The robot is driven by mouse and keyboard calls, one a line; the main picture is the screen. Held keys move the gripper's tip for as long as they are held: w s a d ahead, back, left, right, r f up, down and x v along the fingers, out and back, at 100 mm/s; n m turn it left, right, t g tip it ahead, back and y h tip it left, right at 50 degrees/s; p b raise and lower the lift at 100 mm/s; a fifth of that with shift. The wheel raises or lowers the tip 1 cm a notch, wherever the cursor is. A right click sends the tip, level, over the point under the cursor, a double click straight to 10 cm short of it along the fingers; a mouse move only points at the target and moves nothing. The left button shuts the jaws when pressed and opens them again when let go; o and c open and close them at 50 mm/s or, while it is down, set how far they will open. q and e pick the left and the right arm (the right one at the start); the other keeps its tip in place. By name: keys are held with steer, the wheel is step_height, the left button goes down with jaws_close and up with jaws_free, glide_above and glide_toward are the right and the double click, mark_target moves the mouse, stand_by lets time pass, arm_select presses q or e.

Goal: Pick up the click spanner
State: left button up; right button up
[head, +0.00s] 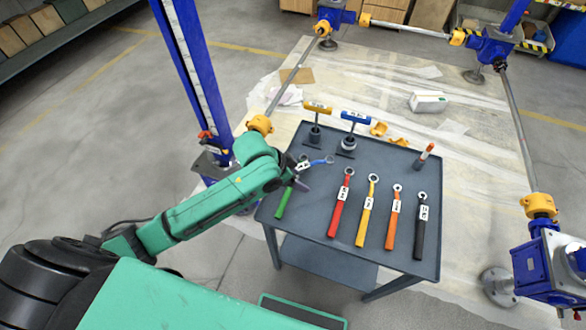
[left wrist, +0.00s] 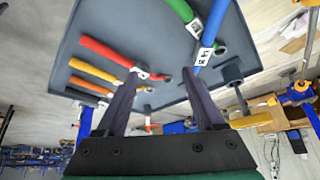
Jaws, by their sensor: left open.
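Several spanners lie on the dark grey table (head: 341,274); their tags are too small to read, so I cannot tell which is the click spanner. The red (head: 340,207), yellow (head: 367,212), orange (head: 393,218) and black (head: 421,228) ones lie in a row. The green spanner (head: 284,203) and blue spanner (head: 322,161) lie near my left gripper (head: 301,178), which partly hides them. In the left wrist view the open, empty left fingers (left wrist: 160,78) point at the table, with the red spanner (left wrist: 107,51) to the left and the blue spanner (left wrist: 213,22) to the right.
Two T-handled tools, yellow (head: 317,107) and blue (head: 355,118), stand at the table's back edge. An orange-capped tool (head: 424,156) stands at the back right. Blue jack posts (head: 191,65) and metal bars surround the table. A white box (head: 428,101) lies on the floor sheet behind.

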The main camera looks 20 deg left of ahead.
arm_select(q)
step_height(320, 180, up, 3)
steer(key=w+a+m, duration=0.1)
steer(key=w+a, duration=0.1)
steer(key=g, duration=0.1)
glide_toward(300, 170)
steer(key=shift+y, duration=0.4)
steer(key=x, duration=0.2)
steer(key=a+p+x, duration=0.1)
steer(key=x, duration=0.2)
steer(key=p+x, duration=0.1)
steer(key=x, duration=0.1)
steer(key=shift+s+a+f, duration=0.1)
steer(key=shift+a+f, duration=0.05)
steer(key=shift+f, duration=0.75)
jaws_close()
steer(key=shift+w+r, duration=0.15)
steer(key=shift+w, duration=0.05)
